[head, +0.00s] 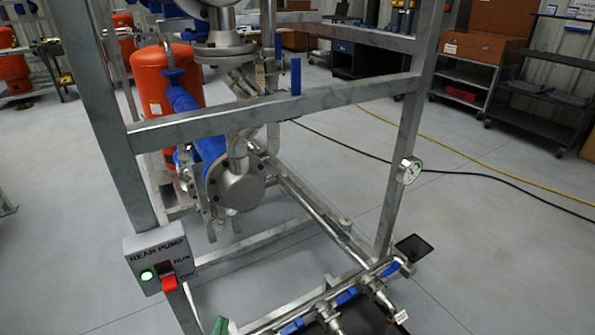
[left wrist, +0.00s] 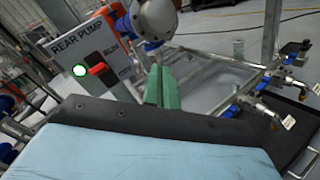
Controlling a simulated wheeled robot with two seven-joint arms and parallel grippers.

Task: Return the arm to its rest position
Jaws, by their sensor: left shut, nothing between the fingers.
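My left gripper (head: 220,326) shows only as a green fingertip at the bottom edge of the head view. In the left wrist view its green fingers (left wrist: 160,87) are together with nothing between them. The grey REAR PUMP box (head: 158,258) is just up and left of the gripper in the head view, apart from it. It also shows in the left wrist view (left wrist: 84,55). Its green lamp (head: 147,275) is lit, and a red switch handle (head: 169,284) sticks out from its front. My right gripper is not in view.
A grey metal skid frame (head: 275,110) stands close in front, holding pipes, a pump (head: 236,184) and a pressure gauge (head: 409,170). Blue-handled valves (head: 346,297) line its lower front. A red tank (head: 165,90) stands behind. A black cable and yellow hose cross the open floor (head: 500,220) at right.

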